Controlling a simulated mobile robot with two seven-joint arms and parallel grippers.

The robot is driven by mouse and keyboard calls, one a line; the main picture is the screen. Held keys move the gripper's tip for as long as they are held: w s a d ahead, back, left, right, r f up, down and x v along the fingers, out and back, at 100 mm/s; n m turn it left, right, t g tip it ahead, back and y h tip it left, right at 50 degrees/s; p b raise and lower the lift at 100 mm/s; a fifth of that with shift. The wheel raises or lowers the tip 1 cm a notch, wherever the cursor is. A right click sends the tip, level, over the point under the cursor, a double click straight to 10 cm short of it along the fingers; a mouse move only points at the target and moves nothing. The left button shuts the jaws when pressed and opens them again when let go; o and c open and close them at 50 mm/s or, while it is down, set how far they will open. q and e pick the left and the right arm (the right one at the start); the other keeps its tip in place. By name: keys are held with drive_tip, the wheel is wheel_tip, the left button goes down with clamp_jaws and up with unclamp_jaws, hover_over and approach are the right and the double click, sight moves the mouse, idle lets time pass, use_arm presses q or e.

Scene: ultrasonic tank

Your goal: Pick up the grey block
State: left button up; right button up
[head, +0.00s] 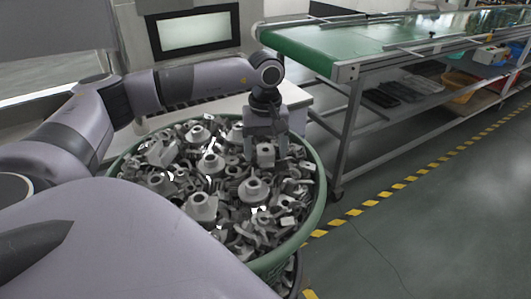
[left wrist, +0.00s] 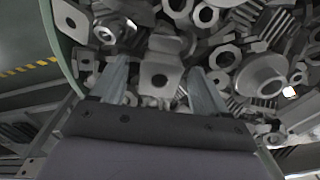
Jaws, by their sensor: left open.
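In the head view the block (head: 265,150) shows just below the palm of my left gripper (head: 267,157), near the back right of the green bin. The fingers are open and reach down on either side of the block. I cannot tell whether they touch it. My right gripper is not in view.
The round green bin (head: 318,203) is full of loose grey metal parts, several of them flanged. A conveyor with a green belt (head: 330,44) stands behind and to the right. A white table (head: 298,97) is behind the bin. The floor at right is clear, with yellow-black tape.

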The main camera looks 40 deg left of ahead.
use_arm(q)
drive_tip(key=c, duration=1.2)
drive_tip(key=shift+c, duration=0.2)
